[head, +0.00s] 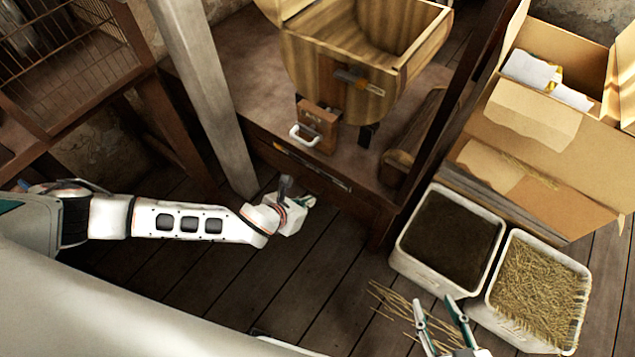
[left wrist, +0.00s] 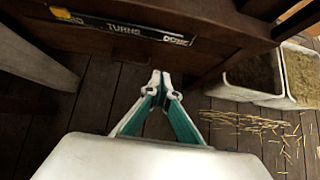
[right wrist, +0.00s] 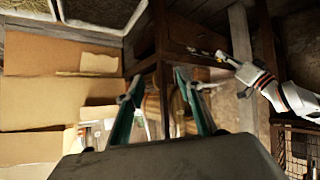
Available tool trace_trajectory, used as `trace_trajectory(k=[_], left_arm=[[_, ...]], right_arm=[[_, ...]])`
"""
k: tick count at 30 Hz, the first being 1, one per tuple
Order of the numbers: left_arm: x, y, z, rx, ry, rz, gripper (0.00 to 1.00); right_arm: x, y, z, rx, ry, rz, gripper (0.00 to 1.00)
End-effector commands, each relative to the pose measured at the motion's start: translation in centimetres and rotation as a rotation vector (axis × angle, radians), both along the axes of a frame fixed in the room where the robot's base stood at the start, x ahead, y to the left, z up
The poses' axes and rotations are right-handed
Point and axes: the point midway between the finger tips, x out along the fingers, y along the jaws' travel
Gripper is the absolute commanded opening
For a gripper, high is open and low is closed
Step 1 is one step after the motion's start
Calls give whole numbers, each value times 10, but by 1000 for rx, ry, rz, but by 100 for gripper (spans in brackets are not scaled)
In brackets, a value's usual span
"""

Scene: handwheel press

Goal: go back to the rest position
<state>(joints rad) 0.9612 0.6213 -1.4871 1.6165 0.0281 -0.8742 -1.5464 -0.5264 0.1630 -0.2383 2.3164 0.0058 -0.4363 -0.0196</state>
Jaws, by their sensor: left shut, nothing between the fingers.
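My left gripper (head: 308,202) is held out over the floor in front of the press table, empty. In the left wrist view its fingertips (left wrist: 160,82) meet, so it is shut. My right gripper (head: 440,312) is low at the bottom right of the head view, by the white bins. In the right wrist view its two fingers (right wrist: 158,88) stand apart with nothing held between them. The wooden press tub (head: 335,75) stands on the table (head: 240,70), with a small wooden block with a white handle (head: 318,128) at its front.
Two white-rimmed bins, one of dark material (head: 450,235) and one of straw (head: 540,290), stand on the floor at right. Open cardboard boxes (head: 540,110) are behind them. A grey post (head: 205,95) rises near my left arm. Loose straw (left wrist: 255,125) lies on the floor.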

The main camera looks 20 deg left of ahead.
Motion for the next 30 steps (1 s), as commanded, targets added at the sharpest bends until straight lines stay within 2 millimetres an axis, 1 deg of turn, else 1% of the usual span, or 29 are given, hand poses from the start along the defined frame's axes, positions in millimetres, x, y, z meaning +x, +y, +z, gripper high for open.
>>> trace_trajectory(k=[8,11,14,15,17,18,22,24,27,30], left_arm=[[-3,-1,0,-6,3,2,0],[-8,-12,8,-59,17,27,0],[-20,-37,26,-187,54,95,0],[-27,-50,36,-260,77,135,0],[-38,-69,53,-383,120,205,0],[-46,-81,63,-468,153,258,0],[-69,-111,97,-735,263,433,0],[-80,-121,114,-873,324,534,0],[-94,-128,137,-1065,412,685,0],[-108,-127,157,-1249,496,845,0]], right_arm=[[0,-1,-1,-3,1,0,37],[4,-1,8,-2,-14,0,37],[12,-1,22,-1,-41,-1,37],[15,-1,28,0,-52,-1,37],[18,-1,35,0,-63,-2,37],[19,-1,38,-1,-66,-2,37],[16,-4,42,-5,-60,-7,37],[15,-6,45,-8,-58,-10,37],[15,-8,50,-9,-58,-15,37],[14,-9,56,-6,-58,-20,37]])
